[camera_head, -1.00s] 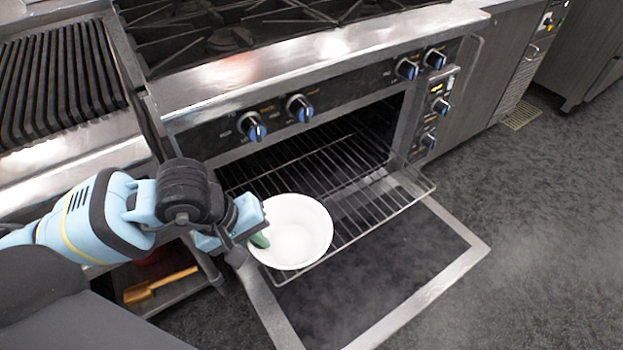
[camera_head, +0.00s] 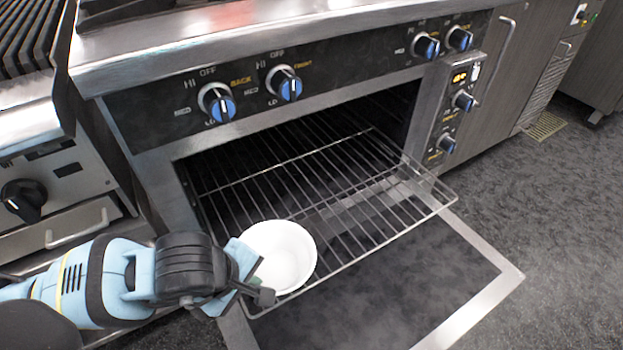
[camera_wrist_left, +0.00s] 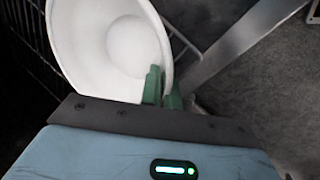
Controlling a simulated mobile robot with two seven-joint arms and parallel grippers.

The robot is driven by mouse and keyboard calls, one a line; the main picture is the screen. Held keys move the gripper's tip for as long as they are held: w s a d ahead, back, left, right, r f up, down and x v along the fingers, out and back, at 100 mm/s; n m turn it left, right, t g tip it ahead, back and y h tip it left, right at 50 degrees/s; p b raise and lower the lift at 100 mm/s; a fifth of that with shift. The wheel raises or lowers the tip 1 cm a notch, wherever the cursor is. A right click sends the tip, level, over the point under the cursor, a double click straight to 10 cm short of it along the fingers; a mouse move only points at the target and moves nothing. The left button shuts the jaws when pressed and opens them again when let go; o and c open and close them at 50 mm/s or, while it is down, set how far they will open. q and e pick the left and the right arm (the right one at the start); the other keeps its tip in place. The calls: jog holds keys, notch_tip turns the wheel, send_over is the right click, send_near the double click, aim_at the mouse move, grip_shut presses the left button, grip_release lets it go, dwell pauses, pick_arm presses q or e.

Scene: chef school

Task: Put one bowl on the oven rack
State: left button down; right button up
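A white bowl (camera_head: 283,256) is at the front left corner of the pulled-out oven rack (camera_head: 352,198), upright or nearly so. My left gripper (camera_head: 262,279) is at the bowl's left side. In the left wrist view its green fingertips (camera_wrist_left: 163,88) are closed over the rim of the bowl (camera_wrist_left: 105,45), one inside and one outside. I cannot tell whether the bowl's base touches the rack wires. My right gripper is not in view.
The oven door (camera_head: 390,290) is folded down below the rack. Control knobs (camera_head: 285,84) line the panel above the oven opening. The rack is bare to the right of the bowl. Open floor (camera_head: 560,220) lies to the right.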

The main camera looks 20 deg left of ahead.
aim_at(274, 223)
pick_arm(q)
jog(key=shift+w, duration=0.1)
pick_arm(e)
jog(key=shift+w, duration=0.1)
